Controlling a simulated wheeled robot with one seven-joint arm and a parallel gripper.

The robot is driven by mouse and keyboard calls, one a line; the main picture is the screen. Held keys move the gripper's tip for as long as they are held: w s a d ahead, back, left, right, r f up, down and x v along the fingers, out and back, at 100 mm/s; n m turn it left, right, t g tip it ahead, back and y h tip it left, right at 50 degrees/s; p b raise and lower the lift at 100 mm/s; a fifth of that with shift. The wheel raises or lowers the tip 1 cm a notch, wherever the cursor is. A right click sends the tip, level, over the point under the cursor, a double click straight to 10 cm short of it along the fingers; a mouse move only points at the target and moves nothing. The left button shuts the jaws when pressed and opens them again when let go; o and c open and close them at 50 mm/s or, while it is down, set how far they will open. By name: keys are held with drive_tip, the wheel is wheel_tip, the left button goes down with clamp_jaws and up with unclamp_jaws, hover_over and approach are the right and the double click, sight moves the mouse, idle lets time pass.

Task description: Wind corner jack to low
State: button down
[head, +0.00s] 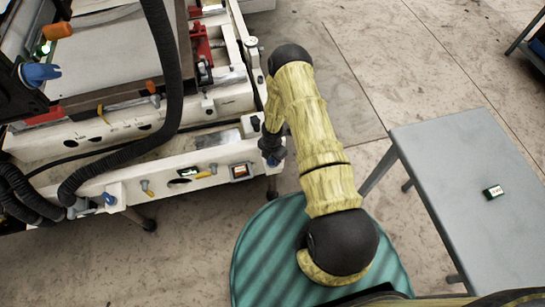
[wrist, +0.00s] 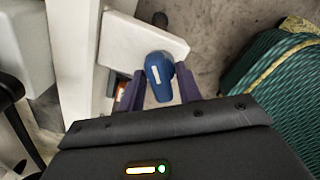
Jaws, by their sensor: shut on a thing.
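My gripper (wrist: 160,92) shows in the wrist view with its two dark purple fingers on either side of a blue crank knob (wrist: 158,70) with a white mark. It is shut on this knob, beside a white corner block of the machine. In the head view my gripper (head: 272,148) is at the right front corner of the white machine frame (head: 205,160), low down.
Blue handles (head: 40,73) and orange knobs (head: 58,31) are on the machine. A black hose (head: 166,60) hangs over its front. Bare floor (head: 370,60) lies behind my arm.

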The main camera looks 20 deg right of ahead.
drive_tip(key=shift+d, duration=0.15)
drive_tip(key=n+p, duration=0.1)
drive_tip(key=n, duration=0.3)
drive_tip(key=shift+n, duration=0.3)
drive_tip(key=n, duration=0.5)
idle(0.3)
drive_tip(key=c, duration=1.2)
unclamp_jaws()
